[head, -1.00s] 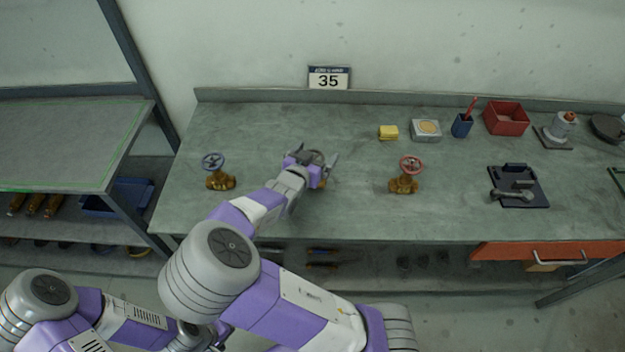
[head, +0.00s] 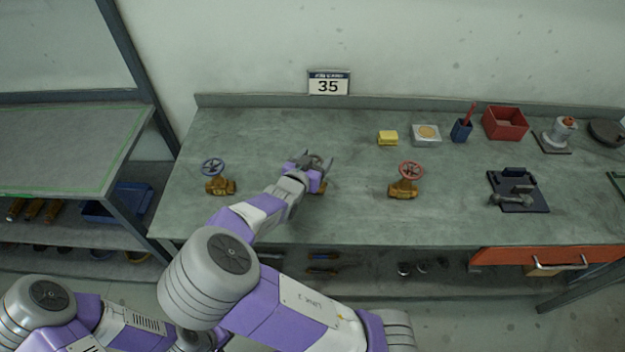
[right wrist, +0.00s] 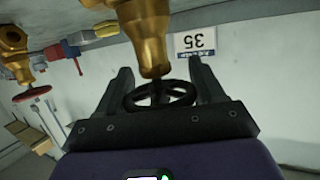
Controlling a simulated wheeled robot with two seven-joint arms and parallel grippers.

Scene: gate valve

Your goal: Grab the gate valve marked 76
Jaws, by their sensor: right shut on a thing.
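My right gripper (head: 316,162) is at the middle gate valve on the bench and covers most of it. In the right wrist view the picture is upside down. There the brass valve body (right wrist: 148,35) and its dark handwheel (right wrist: 183,93) lie between the two fingers of my right gripper (right wrist: 162,85), which is shut on the handwheel. A brass valve with a blue handwheel (head: 213,167) stands to the left. A brass valve with a red handwheel (head: 411,169) stands to the right. No 76 marking can be read on any valve. My left gripper is out of view.
A sign reading 35 (head: 328,82) stands at the back edge of the bench (head: 260,140). A yellow block (head: 388,138), a blue cup (head: 461,130), a red bin (head: 505,123) and a dark plate with a tool (head: 518,190) are to the right. The bench around the valves is clear.

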